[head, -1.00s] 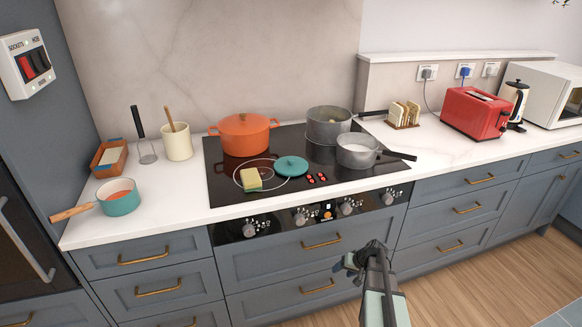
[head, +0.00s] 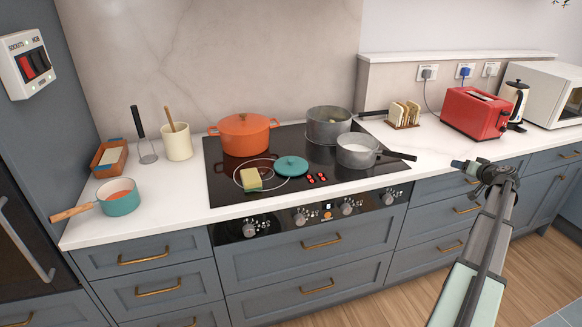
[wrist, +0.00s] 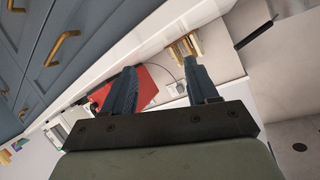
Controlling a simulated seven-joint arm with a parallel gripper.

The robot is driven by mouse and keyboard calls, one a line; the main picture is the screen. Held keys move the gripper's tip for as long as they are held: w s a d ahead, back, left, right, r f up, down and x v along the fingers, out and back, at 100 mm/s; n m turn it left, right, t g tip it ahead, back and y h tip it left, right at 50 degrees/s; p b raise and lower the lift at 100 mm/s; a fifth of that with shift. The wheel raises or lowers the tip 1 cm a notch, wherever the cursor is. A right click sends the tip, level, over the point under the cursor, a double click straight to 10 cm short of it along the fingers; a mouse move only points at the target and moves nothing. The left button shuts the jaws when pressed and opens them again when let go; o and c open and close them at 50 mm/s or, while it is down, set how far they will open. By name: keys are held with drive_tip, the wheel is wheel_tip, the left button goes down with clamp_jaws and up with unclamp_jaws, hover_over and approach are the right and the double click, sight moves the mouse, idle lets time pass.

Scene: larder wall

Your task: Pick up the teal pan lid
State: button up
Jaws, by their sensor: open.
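The teal pan lid (head: 291,166) lies on the black glass hob, with a small round knob on top. It is right of a yellow-and-green sponge and in front of the orange pot. My gripper (head: 459,164) is at the counter's front edge on the right, well to the right of the lid and apart from it. In the wrist view my gripper (wrist: 160,82) shows two dark fingers spread apart with nothing between them. The lid is not visible in the wrist view.
On the hob (head: 222,189) stand an orange pot (head: 243,134), a grey pot (head: 328,127), a pan of white contents (head: 356,152) with its handle pointing right, and the sponge (head: 251,180). A red toaster (head: 476,113) and toast rack (head: 403,116) stand at right.

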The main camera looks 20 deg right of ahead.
wheel_tip(320, 180, up, 9)
drive_tip(key=w+n, duration=0.1)
drive_tip(key=w, duration=0.2)
drive_tip(key=w+a+r+n+g+y, duration=0.1)
drive_tip(key=w+a+n+y, duration=0.2)
drive_tip(key=w+a, duration=0.85)
drive_tip(key=n+g, duration=0.5)
drive_tip(key=g, duration=0.4)
hover_over(291, 159)
drive_tip(key=s, duration=0.1)
drive_tip(key=shift+y, duration=0.3)
drive_tip(key=f, duration=0.4)
drive_tip(key=shift+s+d+f, duration=0.2)
drive_tip(key=shift+d+f, duration=0.1)
drive_tip(key=shift+d, duration=0.1)
drive_tip(key=shift+s+a+x, duration=0.15)
drive_tip(key=shift+x, duration=1.15)
drive_tip(key=shift+s+a+x, duration=0.1)
drive_tip(key=shift+s+x, duration=0.05)
drive_tip(key=shift+x, duration=1.2)
clamp_jaws()
